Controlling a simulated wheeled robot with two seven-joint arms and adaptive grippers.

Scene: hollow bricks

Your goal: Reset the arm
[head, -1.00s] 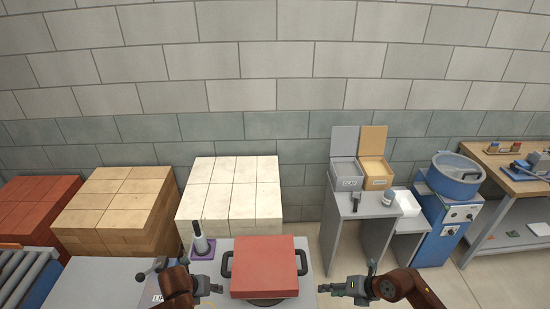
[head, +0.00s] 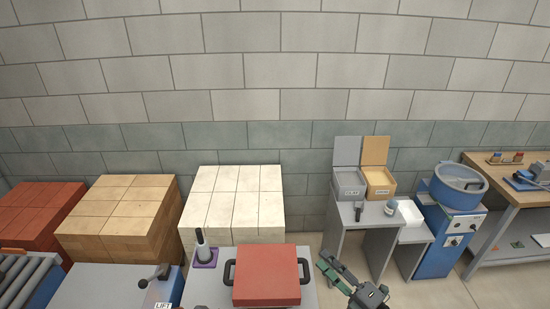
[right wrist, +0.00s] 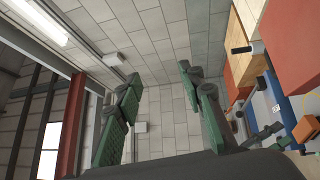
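My right gripper (head: 326,262) is at the bottom of the head view, just right of the red block, its fingers pointing up and to the left. In the right wrist view its two green-padded fingers (right wrist: 158,76) stand apart with nothing between them, so it is open and empty. My left gripper is not in view. The red block (head: 266,275) lies flat on the grey table (head: 208,285) between two black handles. My right gripper is apart from it in the head view.
A dark cylinder on a purple base (head: 204,250) stands left of the red block. White (head: 235,200), tan (head: 118,215) and red (head: 38,212) brick stacks stand behind. Two open bins (head: 364,180) and a blue mixer (head: 455,190) are at right. Floor shows right of the table.

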